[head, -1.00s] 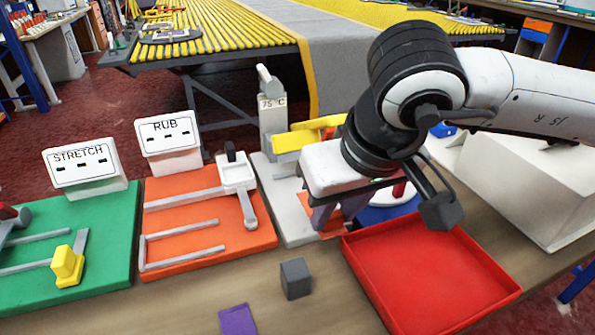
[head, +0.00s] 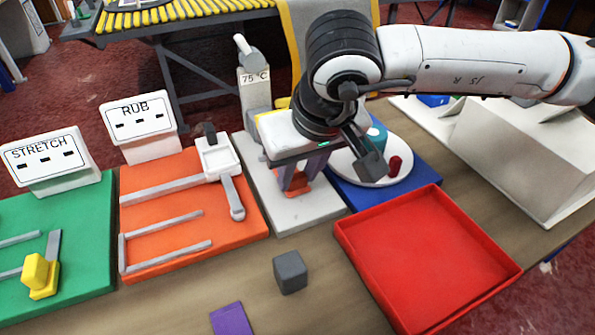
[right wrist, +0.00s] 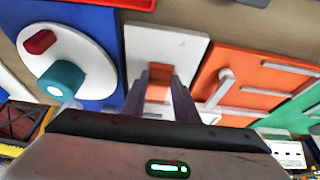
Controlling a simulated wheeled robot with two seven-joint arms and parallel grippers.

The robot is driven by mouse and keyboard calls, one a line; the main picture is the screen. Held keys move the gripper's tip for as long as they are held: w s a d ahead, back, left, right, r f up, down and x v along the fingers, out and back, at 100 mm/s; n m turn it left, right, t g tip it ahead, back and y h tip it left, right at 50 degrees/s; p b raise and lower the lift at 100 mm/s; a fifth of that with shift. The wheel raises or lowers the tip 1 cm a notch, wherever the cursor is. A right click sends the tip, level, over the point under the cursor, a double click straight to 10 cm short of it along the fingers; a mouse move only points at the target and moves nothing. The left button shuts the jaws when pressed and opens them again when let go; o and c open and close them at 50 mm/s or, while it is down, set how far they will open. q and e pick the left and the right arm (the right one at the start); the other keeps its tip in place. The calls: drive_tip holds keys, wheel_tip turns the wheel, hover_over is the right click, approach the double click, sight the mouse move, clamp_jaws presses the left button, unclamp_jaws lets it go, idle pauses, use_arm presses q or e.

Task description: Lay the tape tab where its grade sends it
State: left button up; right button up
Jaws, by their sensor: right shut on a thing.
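My right gripper (head: 293,188) is shut on a small orange-red piece (head: 298,181), which looks like the tape tab. It is over the white plate (head: 312,212) of the "75 °C" station (head: 254,85). In the right wrist view the orange piece (right wrist: 158,92) shows between the two fingers (right wrist: 160,85), against the white plate (right wrist: 185,48). I cannot tell whether the piece touches the plate. Its grade marking is not readable. My left gripper is not in view.
An orange RUB board (head: 165,262) and a green STRETCH board (head: 85,275) lie left. A white disc (head: 345,165) on a blue base bears teal and red pieces. A red tray (head: 425,255), grey cube (head: 290,272) and purple piece (head: 231,318) are nearer.

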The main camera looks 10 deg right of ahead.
drive_tip(key=shift+f, duration=0.15)
drive_tip(key=o, duration=1.1)
drive_tip(key=shift+r, duration=0.4)
drive_tip(key=v, duration=1.1)
drive_tip(key=shift+s+r+p, duration=0.15)
drive_tip(key=shift+r+p, duration=0.15)
drive_tip(key=shift+p, duration=0.1)
